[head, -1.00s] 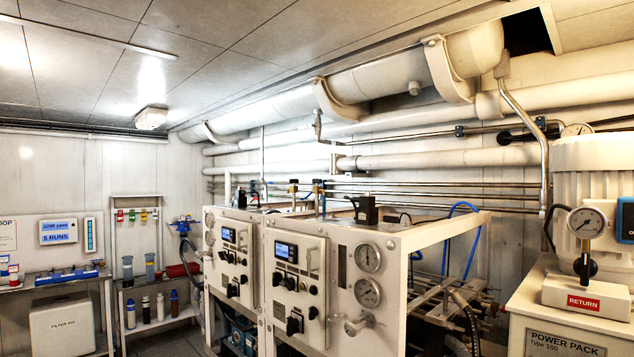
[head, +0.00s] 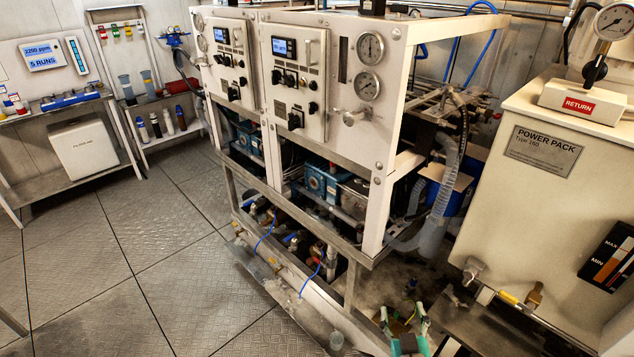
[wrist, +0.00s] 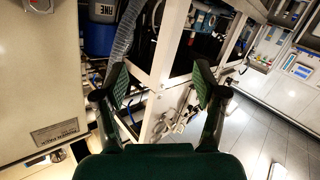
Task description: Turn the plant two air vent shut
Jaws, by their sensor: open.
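Two white watermaker plant cabinets stand side by side in the head view, a left one (head: 222,60) and a right one (head: 292,75). I cannot tell for sure which fitting is the plant two air vent. The right cabinet's side panel has two round gauges (head: 369,47) and a pale valve handle (head: 353,117) below them. Low on the frame are small valves with blue cords (head: 318,268). My gripper (head: 404,322) is at the bottom of the head view, apart from the cabinets. In the wrist view my gripper (wrist: 160,84) is open and empty, its green-padded fingers spread before the white frame.
The power pack (head: 540,150) stands close on the right, with a tap (head: 474,270) low on its side. A clear ribbed hose (head: 437,205) hangs behind the right cabinet. Shelves (head: 75,105) line the left wall. The tiled floor (head: 130,240) at left is clear.

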